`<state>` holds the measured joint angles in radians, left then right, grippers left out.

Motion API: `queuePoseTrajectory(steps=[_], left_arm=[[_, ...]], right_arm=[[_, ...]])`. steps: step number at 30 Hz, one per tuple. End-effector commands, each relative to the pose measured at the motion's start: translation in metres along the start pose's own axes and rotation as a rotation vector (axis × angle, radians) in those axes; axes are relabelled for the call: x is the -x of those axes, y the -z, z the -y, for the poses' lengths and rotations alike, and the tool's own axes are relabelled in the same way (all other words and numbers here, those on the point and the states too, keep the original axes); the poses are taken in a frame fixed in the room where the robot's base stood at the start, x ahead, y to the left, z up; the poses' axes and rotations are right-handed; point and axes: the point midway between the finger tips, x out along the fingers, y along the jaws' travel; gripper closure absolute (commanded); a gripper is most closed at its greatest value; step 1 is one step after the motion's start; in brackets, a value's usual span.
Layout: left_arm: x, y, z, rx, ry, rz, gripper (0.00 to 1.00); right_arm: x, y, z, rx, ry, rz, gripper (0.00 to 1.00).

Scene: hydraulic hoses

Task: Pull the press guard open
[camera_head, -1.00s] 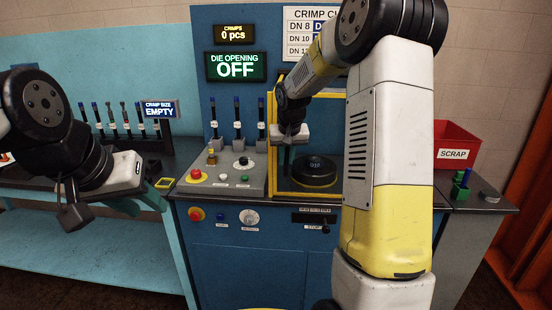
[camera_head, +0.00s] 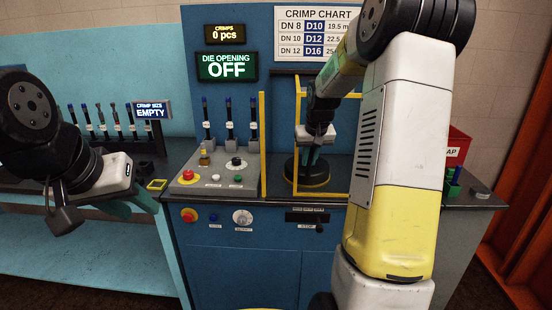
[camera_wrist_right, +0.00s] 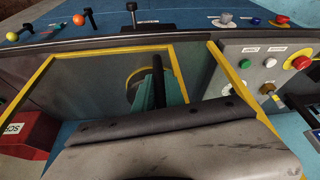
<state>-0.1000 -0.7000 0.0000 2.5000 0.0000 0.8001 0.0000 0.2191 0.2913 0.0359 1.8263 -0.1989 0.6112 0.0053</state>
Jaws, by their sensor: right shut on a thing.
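The press guard is a yellow-edged frame (camera_head: 297,112) on the front of the blue press, right of a fixed yellow post (camera_head: 262,140). My right gripper (camera_head: 314,156) is shut on the guard's dark upright handle, mostly hidden by the fingers in the head view. In the right wrist view the handle (camera_wrist_right: 158,72) stands between the teal fingers, with the guard's yellow frame (camera_wrist_right: 85,60) beside it. My left gripper (camera_head: 130,203) hangs at the left by the bench, away from the guard; its opening is unclear.
A black round die unit (camera_head: 308,176) stands behind the guard. The button panel (camera_head: 215,178) with a red stop button is to the left. A red scrap bin (camera_head: 458,140) stands at the right, partly behind my right arm.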

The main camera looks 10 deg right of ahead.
Motion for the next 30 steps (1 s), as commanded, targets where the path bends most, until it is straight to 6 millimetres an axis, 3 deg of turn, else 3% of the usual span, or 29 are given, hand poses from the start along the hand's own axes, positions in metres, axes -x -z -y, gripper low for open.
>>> queuePoseTrajectory(steps=[1, 6, 15, 21, 30], left_arm=[[0.000, 0.000, 0.000, 0.000, 0.000, 0.000, 0.64], [0.000, 0.000, 0.000, 0.000, 0.000, 0.000, 0.64], [0.000, 0.000, 0.000, 0.000, 0.000, 0.000, 0.64], [0.000, 0.000, 0.000, 0.000, 0.000, 0.000, 0.64], [0.000, 0.000, 0.000, 0.000, 0.000, 0.000, 0.64]], right_arm=[[0.002, -0.003, -0.020, -0.010, -0.005, -0.002, 1.00], [0.006, -0.012, -0.071, -0.008, -0.004, -0.003, 1.00], [0.011, -0.024, -0.134, -0.003, -0.003, -0.003, 1.00], [0.013, -0.027, -0.152, 0.000, -0.001, -0.003, 1.00], [0.013, -0.027, -0.156, 0.000, -0.001, -0.003, 1.00]])
